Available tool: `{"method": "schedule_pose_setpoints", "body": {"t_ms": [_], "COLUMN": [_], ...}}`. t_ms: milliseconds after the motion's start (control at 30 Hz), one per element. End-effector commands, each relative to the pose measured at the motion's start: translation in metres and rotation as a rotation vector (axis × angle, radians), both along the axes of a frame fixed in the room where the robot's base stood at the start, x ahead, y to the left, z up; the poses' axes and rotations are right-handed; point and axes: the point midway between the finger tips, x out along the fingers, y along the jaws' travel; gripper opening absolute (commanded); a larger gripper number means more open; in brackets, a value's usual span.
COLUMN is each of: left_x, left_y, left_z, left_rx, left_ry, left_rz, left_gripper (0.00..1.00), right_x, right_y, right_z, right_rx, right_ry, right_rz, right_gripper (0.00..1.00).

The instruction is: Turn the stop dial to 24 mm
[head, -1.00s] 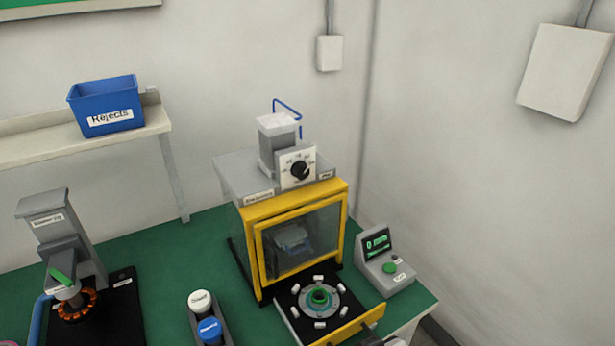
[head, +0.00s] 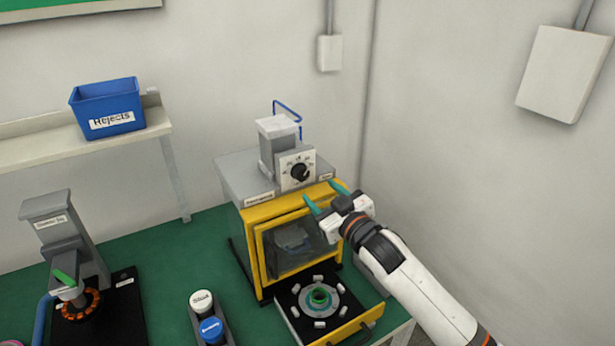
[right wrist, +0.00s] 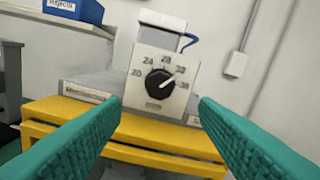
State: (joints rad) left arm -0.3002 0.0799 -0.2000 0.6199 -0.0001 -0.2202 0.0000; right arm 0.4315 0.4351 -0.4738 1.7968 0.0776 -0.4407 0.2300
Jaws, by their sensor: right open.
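The stop dial is a black round knob (head: 299,171) on a white square plate (right wrist: 133,95) at the front of the press head, on top of the yellow-framed press. In the right wrist view the knob (right wrist: 158,83) sits inside an arc of numbers, with 20 and 24 on its left and 28 near the top. My left gripper is not in view.
The press's yellow frame (head: 250,216) lies below the dial, with a drawer (head: 350,328) pulled out under it. A grey column (head: 277,138) and a blue hose (head: 287,107) stand behind the dial. A blue Rejects bin (head: 108,105) sits on the left shelf.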

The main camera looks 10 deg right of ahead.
Motion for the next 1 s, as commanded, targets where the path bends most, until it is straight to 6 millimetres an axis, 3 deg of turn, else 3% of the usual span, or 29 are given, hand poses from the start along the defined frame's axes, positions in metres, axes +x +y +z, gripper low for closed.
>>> {"method": "schedule_pose_setpoints", "body": {"t_ms": [100,333,800,867,1000], "left_x": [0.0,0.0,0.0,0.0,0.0], "left_y": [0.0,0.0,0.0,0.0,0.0], "left_z": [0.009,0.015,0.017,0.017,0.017], "left_rx": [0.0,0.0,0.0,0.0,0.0], "left_ry": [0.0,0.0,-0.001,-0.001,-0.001], "left_rz": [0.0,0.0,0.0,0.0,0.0], "left_gripper": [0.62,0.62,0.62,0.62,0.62], "right_x": [0.023,0.054,0.066,0.066,0.066], "right_y": [0.009,0.02,0.024,0.024,0.024], "right_z": [0.003,0.001,0.0,0.0,0.0], "right_rx": [0.0,-0.001,-0.001,-0.001,-0.001], "right_ry": [0.0,0.0,0.001,0.001,0.001], "right_rz": [-0.001,-0.001,0.0,0.0,0.0], "right_gripper": [0.55,0.55,0.55,0.49,0.26]}}
